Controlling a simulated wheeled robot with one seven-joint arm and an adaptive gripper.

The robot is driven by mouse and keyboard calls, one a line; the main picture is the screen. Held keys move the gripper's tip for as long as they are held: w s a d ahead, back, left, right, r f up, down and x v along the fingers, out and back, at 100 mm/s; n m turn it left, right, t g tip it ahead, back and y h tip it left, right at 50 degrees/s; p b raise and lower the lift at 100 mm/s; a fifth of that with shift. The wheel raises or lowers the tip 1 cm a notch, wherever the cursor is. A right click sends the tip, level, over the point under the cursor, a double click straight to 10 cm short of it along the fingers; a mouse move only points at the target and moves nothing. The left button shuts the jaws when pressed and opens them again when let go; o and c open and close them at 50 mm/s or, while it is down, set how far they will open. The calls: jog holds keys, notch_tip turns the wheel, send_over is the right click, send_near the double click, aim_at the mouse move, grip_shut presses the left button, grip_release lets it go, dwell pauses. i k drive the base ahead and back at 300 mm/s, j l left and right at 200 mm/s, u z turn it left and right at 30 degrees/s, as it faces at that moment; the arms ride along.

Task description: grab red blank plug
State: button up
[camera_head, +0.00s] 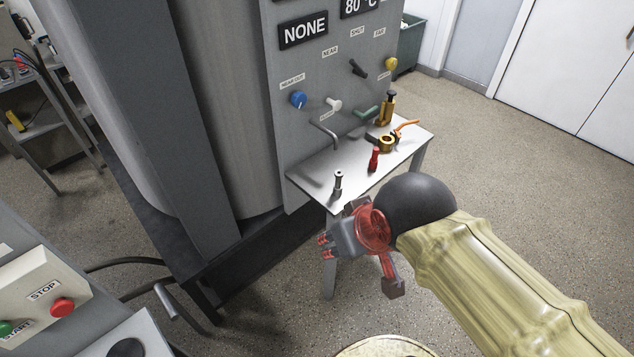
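A small red plug (374,159), likely the red blank plug, stands upright on the small metal side table (330,172) in the head camera view. It is near the front edge, just left of a yellow-brass ring-shaped part. My gripper (359,264) is in front of and below the tabletop, nearer to me, with its fingers spread apart. It is open, with nothing seen between its fingers. The gripper is apart from the red plug.
On the same table stand a silver fitting (338,183), a brass ring part (387,144), a brass cylinder (387,108) and an orange-handled tool (404,126). A grey control panel (330,75) with knobs rises behind. A START/STOP box (42,291) is at lower left.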

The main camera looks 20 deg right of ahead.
aim_at(374, 161)
jog(key=l, duration=2)
jog(key=i+u, duration=0.05)
jog(key=i, duration=0.05)
